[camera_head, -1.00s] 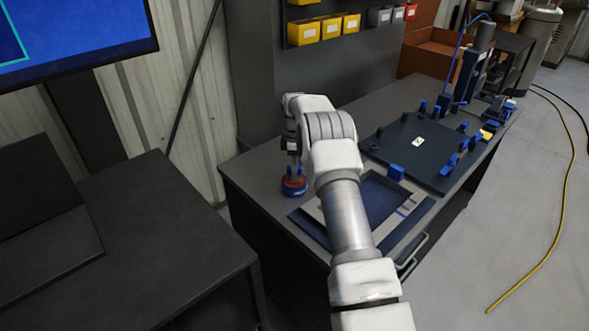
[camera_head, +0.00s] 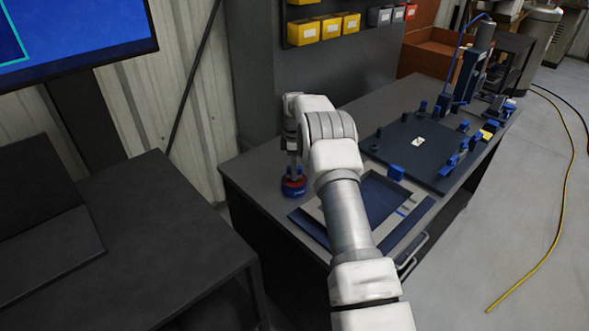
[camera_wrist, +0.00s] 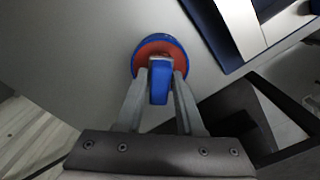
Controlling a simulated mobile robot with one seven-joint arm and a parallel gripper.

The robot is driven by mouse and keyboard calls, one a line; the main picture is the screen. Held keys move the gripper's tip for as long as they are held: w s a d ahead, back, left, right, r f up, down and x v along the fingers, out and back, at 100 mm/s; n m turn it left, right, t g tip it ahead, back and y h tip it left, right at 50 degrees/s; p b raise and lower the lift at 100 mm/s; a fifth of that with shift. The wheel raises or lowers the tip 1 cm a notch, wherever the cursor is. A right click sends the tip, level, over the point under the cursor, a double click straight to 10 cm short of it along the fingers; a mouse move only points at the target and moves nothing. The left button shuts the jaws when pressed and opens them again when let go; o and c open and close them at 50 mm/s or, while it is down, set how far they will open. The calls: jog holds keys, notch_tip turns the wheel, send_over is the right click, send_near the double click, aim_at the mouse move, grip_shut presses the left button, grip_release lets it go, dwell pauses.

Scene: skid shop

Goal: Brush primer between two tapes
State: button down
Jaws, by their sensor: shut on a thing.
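A round blue pot (camera_head: 294,189) with a red inside stands on the bench, left of the panel; it also shows in the wrist view (camera_wrist: 140,48). My gripper (camera_wrist: 160,76) is shut on a blue block-like handle (camera_wrist: 160,84), which I take for the brush. The handle is over the pot; its lower end is hidden, so I cannot tell whether it touches primer. A blue panel (camera_head: 378,197) with pale strips (camera_head: 408,207) lies to the right, partly hidden by my arm. I cannot tell which strips are tape.
The grey bench top (camera_head: 258,168) is clear around the pot. A dark plate (camera_head: 425,145) with several blue clamps lies farther back. Yellow bins (camera_head: 328,29) hang on the wall behind.

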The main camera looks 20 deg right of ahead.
jog(key=shift+r+p, duration=2.05)
jog(key=shift+r, duration=1.5)
jog(key=shift+s+a+r+m, duration=0.15)
jog(key=shift+s+a+m, duration=0.15)
jog(key=shift+a, duration=0.1)
jog(key=s+a+r+m, duration=0.2)
jog(key=s+a+m, duration=0.4)
jog(key=s, duration=0.4)
jog(key=s+a+r+m, duration=0.3)
jog(key=s+a+m, duration=0.4)
jog(key=s, duration=0.2)
jog(key=s+f, duration=0.4)
jog(key=f, duration=0.1)
jog(key=shift+s+f, duration=0.35)
jog(key=shift+s+d, duration=0.1)
